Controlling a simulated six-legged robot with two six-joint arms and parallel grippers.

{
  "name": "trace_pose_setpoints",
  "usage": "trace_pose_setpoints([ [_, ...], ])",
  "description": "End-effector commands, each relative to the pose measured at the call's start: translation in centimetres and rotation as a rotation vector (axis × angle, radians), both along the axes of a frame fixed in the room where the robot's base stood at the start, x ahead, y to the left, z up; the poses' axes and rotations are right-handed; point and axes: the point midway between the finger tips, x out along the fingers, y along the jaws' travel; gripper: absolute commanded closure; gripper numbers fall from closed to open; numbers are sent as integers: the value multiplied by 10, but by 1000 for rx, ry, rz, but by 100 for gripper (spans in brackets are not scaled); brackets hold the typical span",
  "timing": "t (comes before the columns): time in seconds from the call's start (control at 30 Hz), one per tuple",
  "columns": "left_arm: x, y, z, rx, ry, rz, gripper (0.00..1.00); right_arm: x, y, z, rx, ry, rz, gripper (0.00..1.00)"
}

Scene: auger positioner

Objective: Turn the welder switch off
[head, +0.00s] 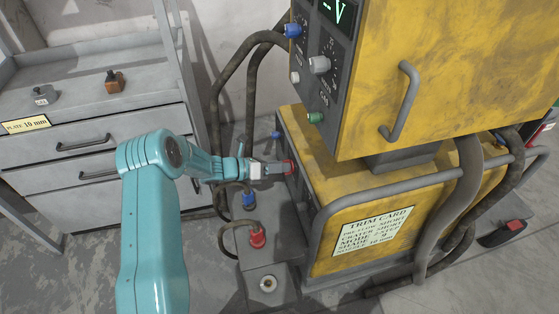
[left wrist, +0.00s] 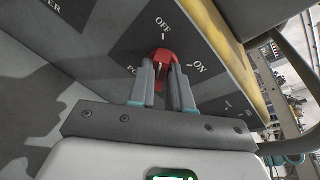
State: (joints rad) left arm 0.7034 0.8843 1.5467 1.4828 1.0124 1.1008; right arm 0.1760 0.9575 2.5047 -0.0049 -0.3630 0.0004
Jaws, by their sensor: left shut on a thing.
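The welder switch is a red knob (left wrist: 165,55) on the dark lower panel of the yellow welder (head: 345,195). OFF is printed above it and ON to its right in the left wrist view; I cannot tell which mark it points at. In the head view the left gripper (head: 280,168) reaches the panel from the left. My right gripper is not in view.
A blue plug (head: 249,200) and a red plug (head: 257,238) with dark cables sit just below my left gripper. Thick cables (head: 250,90) hang behind it. A grey drawer cabinet (head: 90,150) stands at the left. A bent grey rail (head: 318,235) guards the welder's front.

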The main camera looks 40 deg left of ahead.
Motion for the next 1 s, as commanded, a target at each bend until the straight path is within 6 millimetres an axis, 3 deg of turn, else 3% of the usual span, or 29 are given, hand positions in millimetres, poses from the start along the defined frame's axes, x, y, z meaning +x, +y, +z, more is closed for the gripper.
trace_pose_setpoints([
  [0.3, 0, 1, 0, -122, 106, 0, 100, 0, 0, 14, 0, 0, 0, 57],
  [0.97, 0, 1, -1, -167, 143, 0, 100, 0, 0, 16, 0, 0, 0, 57],
  [1.0, 0, 1, -1, -167, 143, 0, 74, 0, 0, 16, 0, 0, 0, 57],
])
